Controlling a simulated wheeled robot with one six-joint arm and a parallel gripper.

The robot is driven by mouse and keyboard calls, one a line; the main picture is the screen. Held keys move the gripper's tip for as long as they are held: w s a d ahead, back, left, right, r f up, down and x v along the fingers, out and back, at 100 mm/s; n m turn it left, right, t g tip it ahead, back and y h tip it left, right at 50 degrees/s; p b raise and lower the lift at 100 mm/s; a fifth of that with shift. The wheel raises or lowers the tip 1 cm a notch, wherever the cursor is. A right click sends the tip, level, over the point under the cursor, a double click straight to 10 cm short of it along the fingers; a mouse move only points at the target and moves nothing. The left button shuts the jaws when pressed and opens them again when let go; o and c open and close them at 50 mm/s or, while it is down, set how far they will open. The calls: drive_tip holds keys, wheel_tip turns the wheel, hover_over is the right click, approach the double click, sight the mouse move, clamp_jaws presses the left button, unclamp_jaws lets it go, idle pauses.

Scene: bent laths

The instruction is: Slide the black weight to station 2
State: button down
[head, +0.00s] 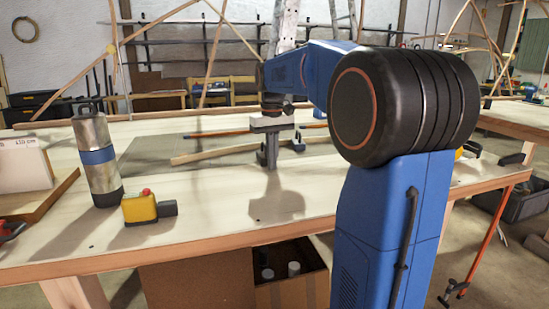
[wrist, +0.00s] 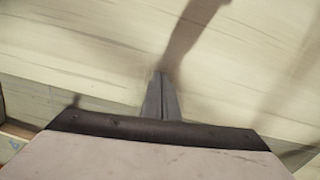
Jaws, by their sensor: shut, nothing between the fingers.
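My gripper (head: 268,164) points down over the workbench in the middle of the head view. Its fingers are together and empty. In the wrist view the closed fingertips (wrist: 161,78) are against pale bench wood, and I cannot tell whether they touch it. A pale lath (head: 213,153) lies on the bench behind and beside the fingers. I cannot make out the black weight or a station 2 mark in either view. My arm hides part of the bench to the right.
On the workbench (head: 232,210) stand a metal flask with a blue band (head: 96,160) and a yellow tape measure (head: 139,208). A card stand (head: 30,165) is at the left edge. A grey mat (head: 150,150) lies behind. The front middle is clear.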

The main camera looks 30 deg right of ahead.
drive_tip(key=shift+w+d, duration=0.15)
drive_tip(key=shift+w, duration=0.9)
drive_tip(key=w, duration=0.6)
drive_tip(key=w+d, duration=0.1)
drive_tip(key=w, duration=0.2)
drive_tip(key=shift+d, duration=0.1)
drive_tip(key=shift+s, duration=0.1)
